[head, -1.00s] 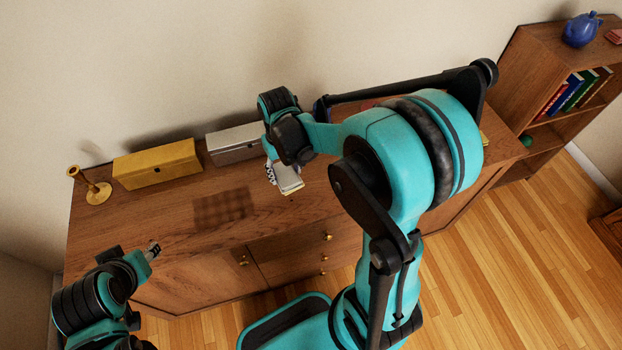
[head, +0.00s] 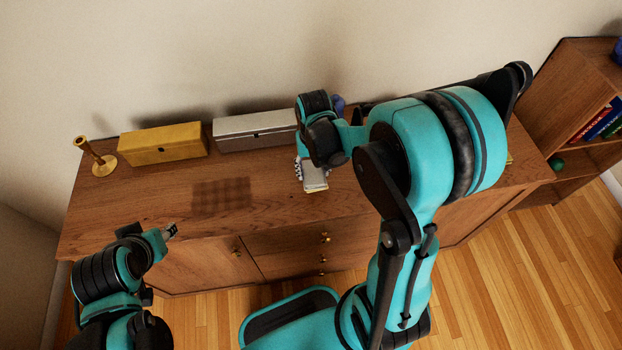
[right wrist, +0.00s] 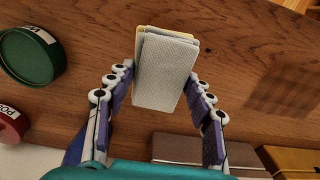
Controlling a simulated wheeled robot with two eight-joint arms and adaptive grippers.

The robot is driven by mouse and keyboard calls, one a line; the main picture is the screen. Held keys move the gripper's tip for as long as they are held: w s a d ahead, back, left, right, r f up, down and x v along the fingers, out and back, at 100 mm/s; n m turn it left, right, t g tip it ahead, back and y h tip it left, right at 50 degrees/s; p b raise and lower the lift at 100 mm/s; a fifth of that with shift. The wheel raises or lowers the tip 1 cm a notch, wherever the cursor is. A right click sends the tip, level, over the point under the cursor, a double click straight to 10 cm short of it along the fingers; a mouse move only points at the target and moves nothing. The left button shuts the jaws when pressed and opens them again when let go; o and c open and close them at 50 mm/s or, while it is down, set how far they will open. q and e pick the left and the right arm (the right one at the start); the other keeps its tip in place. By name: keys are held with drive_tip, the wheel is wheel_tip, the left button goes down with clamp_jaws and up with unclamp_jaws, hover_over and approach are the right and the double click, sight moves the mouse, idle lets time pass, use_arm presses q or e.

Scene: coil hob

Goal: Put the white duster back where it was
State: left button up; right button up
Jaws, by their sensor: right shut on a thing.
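The white duster (right wrist: 165,72) is a flat pale pad between the fingers of my right gripper (right wrist: 160,100), with a yellowish layer showing behind its far edge. In the head view the duster (head: 314,178) hangs under the right gripper (head: 311,160), over the sideboard top. The right gripper is shut on it. Whether it touches the wood is unclear. A darker checked patch (head: 221,195) lies on the wood to the left. My left gripper (head: 170,231) is by the sideboard's front edge, away from the duster; its jaws are too small to read.
On the sideboard (head: 150,215) stand a brass candlestick (head: 102,160), a yellow box (head: 162,146) and a grey box (head: 254,131) along the wall. The right wrist view shows a green tin (right wrist: 30,55) and a red tin (right wrist: 10,125). The front-middle top is clear.

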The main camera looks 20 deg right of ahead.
sight(311, 177)
drive_tip(key=shift+w+a+f, duration=0.25)
drive_tip(key=shift+w+f, duration=0.2)
drive_tip(key=shift+w, duration=0.05)
wheel_tip(311, 177, down, 4)
drive_tip(key=shift+r+b, duration=0.1)
drive_tip(key=shift+b, duration=0.95)
drive_tip(key=o, duration=1.1)
